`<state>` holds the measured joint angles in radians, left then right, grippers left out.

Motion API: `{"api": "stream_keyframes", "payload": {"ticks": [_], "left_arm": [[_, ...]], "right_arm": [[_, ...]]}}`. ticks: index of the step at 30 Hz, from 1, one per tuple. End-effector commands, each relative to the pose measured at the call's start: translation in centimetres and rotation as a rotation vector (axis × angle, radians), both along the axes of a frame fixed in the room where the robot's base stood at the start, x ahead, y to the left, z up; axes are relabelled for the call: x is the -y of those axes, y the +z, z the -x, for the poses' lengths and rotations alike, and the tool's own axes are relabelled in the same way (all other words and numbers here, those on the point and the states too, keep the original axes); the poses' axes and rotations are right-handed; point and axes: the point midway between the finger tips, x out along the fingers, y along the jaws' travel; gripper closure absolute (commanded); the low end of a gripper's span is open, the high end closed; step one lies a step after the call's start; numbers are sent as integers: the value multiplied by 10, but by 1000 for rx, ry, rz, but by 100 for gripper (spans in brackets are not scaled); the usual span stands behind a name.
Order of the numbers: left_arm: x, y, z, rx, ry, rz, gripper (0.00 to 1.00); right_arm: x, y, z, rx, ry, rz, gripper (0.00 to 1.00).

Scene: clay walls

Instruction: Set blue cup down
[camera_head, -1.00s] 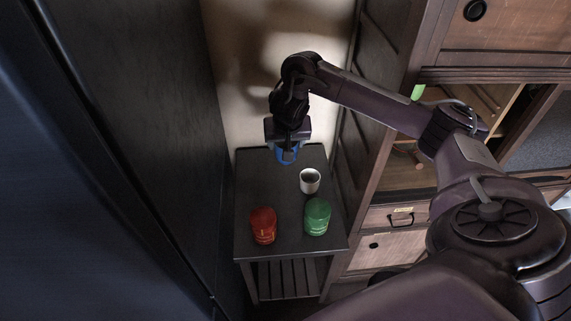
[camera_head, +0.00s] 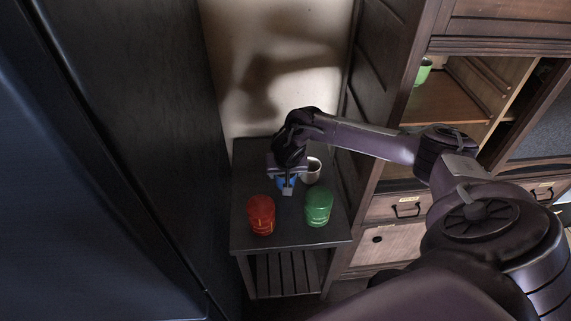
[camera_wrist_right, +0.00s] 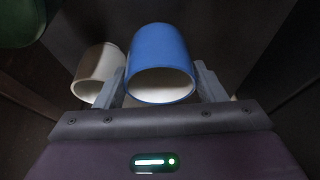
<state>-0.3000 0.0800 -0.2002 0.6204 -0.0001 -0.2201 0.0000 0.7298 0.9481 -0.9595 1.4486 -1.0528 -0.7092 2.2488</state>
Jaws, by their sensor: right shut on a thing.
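The blue cup (camera_wrist_right: 160,52) is held between the fingers of my right gripper (camera_wrist_right: 162,88) in the right wrist view. In the head view my right gripper (camera_head: 287,187) is over the small dark table (camera_head: 285,236), with a little of the blue cup (camera_head: 284,182) showing under it. Most of the cup is hidden there by the gripper. I cannot tell whether the cup touches the tabletop. My left gripper is not in view.
A white cup (camera_head: 312,170) stands close to the right of the gripper. A red jar (camera_head: 261,214) and a green jar (camera_head: 318,207) stand nearer the front. A dark cabinet wall (camera_head: 130,160) bounds the left, a wooden cabinet (camera_head: 385,237) the right. A green cup (camera_head: 424,71) sits on a shelf.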

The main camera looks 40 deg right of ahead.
Motion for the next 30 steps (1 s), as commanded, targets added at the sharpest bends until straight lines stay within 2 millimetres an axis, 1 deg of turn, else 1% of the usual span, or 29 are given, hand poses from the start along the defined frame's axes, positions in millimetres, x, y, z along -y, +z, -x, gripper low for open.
{"api": "stream_keyframes", "payload": {"ticks": [1,4,12,16,17,18,19,26,30], "left_arm": [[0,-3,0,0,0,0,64],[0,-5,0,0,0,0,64],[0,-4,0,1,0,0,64],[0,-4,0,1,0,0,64],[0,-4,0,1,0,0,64],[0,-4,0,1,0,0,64],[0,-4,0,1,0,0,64],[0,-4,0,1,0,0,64],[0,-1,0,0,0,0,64]], "right_arm": [[0,-9,0,0,-1,0,66],[0,-17,0,1,-1,2,66],[0,-18,-1,2,-1,1,66],[0,-21,0,2,-1,-1,66],[0,-21,0,2,-1,-1,34],[0,-21,0,1,0,0,29],[0,-21,0,1,0,0,27],[0,-21,0,2,0,0,27],[-1,-12,1,1,0,0,27]]}}
